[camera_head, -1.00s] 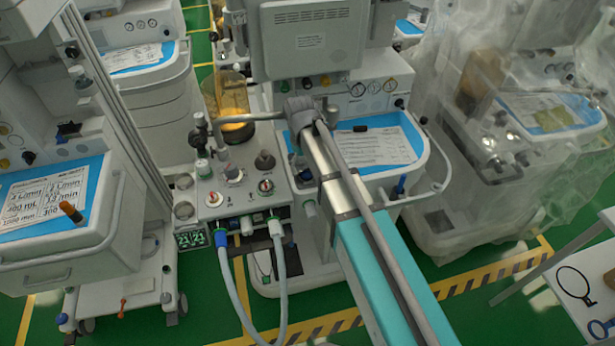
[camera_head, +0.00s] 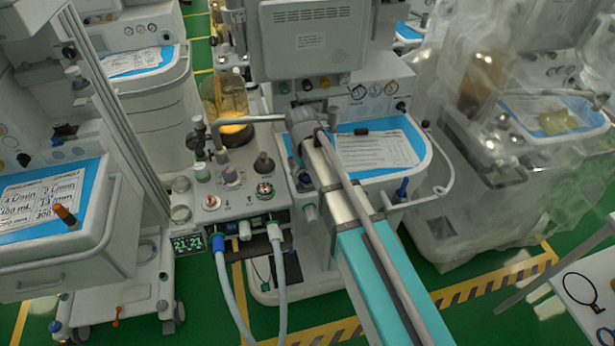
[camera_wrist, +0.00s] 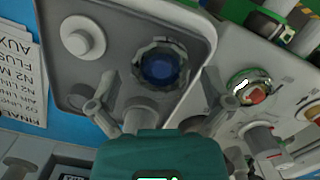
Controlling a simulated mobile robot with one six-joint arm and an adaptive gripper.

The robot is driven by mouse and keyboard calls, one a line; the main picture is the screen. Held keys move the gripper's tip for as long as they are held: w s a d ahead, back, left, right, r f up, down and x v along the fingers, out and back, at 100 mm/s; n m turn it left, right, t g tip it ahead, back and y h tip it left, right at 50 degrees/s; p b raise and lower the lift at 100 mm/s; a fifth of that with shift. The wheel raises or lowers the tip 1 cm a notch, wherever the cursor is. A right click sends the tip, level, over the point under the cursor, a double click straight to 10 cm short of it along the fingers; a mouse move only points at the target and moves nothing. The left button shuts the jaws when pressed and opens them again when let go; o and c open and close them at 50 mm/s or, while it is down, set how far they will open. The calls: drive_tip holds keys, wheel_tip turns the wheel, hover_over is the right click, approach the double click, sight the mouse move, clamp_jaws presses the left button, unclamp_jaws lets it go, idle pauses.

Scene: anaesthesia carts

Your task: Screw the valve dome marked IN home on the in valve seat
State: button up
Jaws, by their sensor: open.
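In the wrist view my gripper (camera_wrist: 160,80) is open, one finger on each side, with nothing held between them. Beyond the fingertips is a round, ridged ring with a dark blue centre (camera_wrist: 160,66) on a grey panel. I cannot tell whether it is the in valve seat. A round clear dome with a green rim (camera_wrist: 253,86) and red and white inside is to the right, outside the fingers. A round clear-topped fitting (camera_head: 264,190) and another with a red and white centre (camera_head: 211,202) are on the machine's grey block. No IN marking is legible. In the head view my gripper is hidden.
The grey block also carries a dark upright fitting (camera_head: 263,164). A bent grey pipe (camera_head: 250,118) runs near my arm, and white hoses (camera_head: 280,265) hang in front. A blue-lined tray (camera_head: 425,150) is beside my arm. A plastic-covered cart (camera_head: 490,190) stands to the right.

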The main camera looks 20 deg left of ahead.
drive_tip(key=c, duration=1)
drive_tip(key=shift+r, duration=0.2)
wheel_tip(320, 180, up, 3)
drive_tip(key=p, duration=0.3)
drive_tip(key=s+a+r+p, duration=0.2)
drive_tip(key=s+r+p, duration=0.1)
drive_tip(key=s, duration=0.1)
drive_tip(key=s+a+r+p, duration=0.5)
drive_tip(key=s+r+p, duration=0.1)
drive_tip(key=s+p, duration=0.1)
drive_tip(key=shift+s+a+r, duration=0.3)
drive_tip(key=shift+a+r, duration=0.05)
drive_tip(key=shift+a, duration=0.05)
